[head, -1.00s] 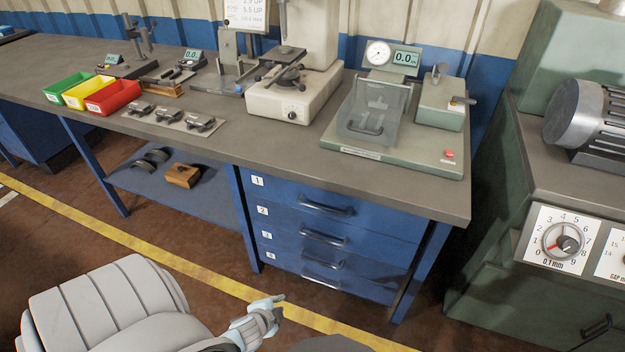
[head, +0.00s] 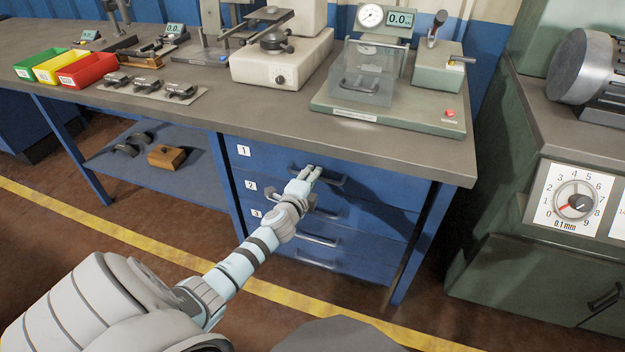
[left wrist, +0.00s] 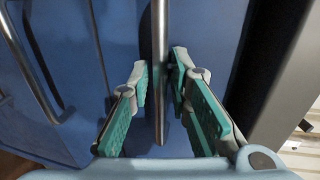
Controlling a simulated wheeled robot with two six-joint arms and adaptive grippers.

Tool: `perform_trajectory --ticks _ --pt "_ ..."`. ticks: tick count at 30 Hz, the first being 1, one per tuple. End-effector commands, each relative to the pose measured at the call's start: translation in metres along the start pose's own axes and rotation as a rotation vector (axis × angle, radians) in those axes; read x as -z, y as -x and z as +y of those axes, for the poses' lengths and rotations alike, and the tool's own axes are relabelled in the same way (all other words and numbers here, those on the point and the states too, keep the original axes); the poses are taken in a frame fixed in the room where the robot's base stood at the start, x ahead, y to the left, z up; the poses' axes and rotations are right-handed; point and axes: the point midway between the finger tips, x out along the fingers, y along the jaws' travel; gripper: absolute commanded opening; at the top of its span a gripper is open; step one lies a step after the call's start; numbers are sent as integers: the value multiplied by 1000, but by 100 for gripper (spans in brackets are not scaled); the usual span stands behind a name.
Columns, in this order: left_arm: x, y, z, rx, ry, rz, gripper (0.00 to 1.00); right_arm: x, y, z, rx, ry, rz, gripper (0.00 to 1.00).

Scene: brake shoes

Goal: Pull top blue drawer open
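The top blue drawer (head: 262,158), labelled 1, is shut in the cabinet under the bench. Its dark bar handle (head: 328,179) runs across its front. My left gripper (head: 311,172) is at this handle, near the handle's left part. In the left wrist view the handle (left wrist: 160,60) is a metal bar that ends between the two green-padded fingers of my left gripper (left wrist: 162,88). The fingers stand apart, one on each side of the bar, with a gap visible on the left side. My right gripper is not in view.
Lower drawers with similar handles (head: 316,238) sit below the top one. The grey bench top (head: 250,110) overhangs the drawers and carries gauges and bins. A green machine (head: 520,240) stands to the right. The floor before the drawers is open.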

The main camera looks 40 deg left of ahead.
Motion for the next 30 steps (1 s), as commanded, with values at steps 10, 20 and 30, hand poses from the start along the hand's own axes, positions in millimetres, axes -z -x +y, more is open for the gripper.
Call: perform_trajectory --ticks 10,20,30 --pt "0 -3 0 0 1 0 8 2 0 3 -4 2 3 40" --pt "0 -2 0 0 1 0 0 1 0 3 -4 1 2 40" --pt "12 6 1 -2 -1 16 0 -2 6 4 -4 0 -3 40"
